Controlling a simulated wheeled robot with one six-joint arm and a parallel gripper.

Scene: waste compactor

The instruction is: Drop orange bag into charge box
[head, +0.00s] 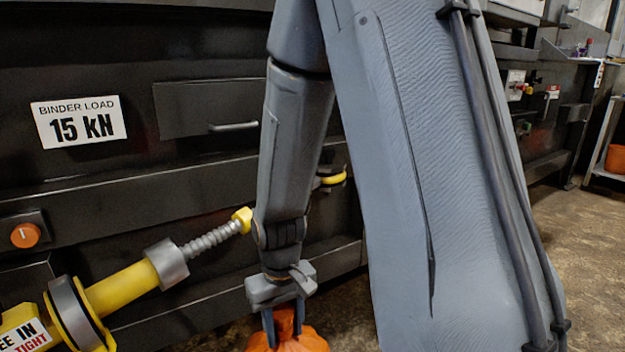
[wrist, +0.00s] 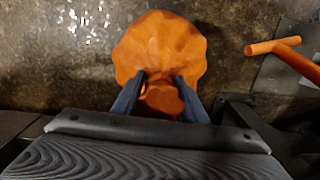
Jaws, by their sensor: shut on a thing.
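The orange bag (head: 291,342) hangs at the bottom edge of the head view, where most of it is cut off. In the wrist view the bag (wrist: 160,48) shows as a wide, crumpled orange shape with a narrower neck. My gripper (head: 284,312) points down and is shut on the neck of the bag. In the wrist view the two fingers of my gripper (wrist: 160,92) sit on either side of that neck. The floor shows around and below the bag. I cannot identify the charge box for certain in either view.
A dark machine with a "BINDER LOAD 15 kN" sign (head: 79,121) stands behind my arm. A yellow cylinder with a threaded rod (head: 210,241) juts out at the lower left. An orange handle (wrist: 274,46) is right of the bag. An orange container (head: 616,158) is at the far right.

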